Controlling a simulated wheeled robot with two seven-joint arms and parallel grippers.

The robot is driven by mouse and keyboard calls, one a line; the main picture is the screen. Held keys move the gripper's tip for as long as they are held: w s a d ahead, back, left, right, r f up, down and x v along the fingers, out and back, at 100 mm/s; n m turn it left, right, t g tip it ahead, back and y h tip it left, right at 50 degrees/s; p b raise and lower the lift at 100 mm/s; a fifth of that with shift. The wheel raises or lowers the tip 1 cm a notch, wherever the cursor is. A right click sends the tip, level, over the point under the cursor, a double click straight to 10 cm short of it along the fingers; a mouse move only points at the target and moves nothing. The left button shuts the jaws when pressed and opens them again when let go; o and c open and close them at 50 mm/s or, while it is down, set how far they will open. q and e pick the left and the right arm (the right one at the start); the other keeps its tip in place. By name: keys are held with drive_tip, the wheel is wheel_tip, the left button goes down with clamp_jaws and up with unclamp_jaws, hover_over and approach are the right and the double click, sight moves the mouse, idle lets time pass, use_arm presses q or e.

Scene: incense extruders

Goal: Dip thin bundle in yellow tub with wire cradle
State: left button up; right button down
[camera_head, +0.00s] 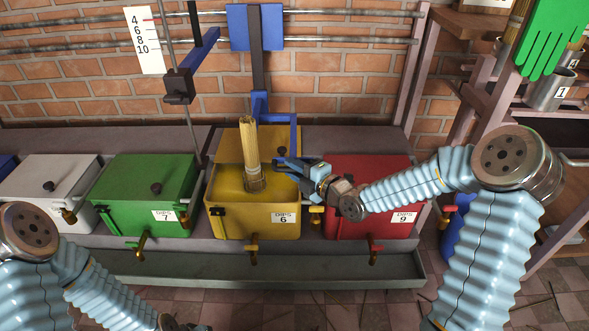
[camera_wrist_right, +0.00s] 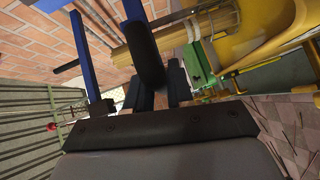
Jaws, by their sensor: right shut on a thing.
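The thin bundle (camera_head: 249,140) of tan sticks stands nearly upright, leaning slightly, with its lower end over the open yellow tub (camera_head: 228,220), labelled DIPS 6. The wire cradle (camera_head: 256,185) is around the bundle's lower end, at the tub's mouth. How deep it sits is unclear. My right gripper (camera_head: 292,167) is at the tub's right rim, shut on what looks like the cradle's dark handle (camera_wrist_right: 150,60). The bundle (camera_wrist_right: 135,45) lies behind that handle in the right wrist view. My left gripper (camera_head: 178,325) is cut off at the bottom edge; its jaws are unclear.
A green tub (camera_head: 150,205) labelled 7 stands left of the yellow one, and a red tub (camera_head: 355,225) labelled 9 stands right. A white tub (camera_head: 45,180) is farther left. A blue bracket (camera_head: 268,105) rises behind the bundle. A trough (camera_head: 200,270) runs along the front.

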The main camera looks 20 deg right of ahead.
wheel_tip(320, 180, up, 13)
drive_tip(key=p, duration=0.3)
drive_tip(key=shift+p, duration=0.3)
drive_tip(key=c, duration=1.1)
unclamp_jaws()
drive_tip(key=p+v, duration=0.2)
drive_tip(key=v, duration=1.1)
drive_tip(key=shift+s, duration=0.4)
drive_tip(key=shift+d, duration=0.15)
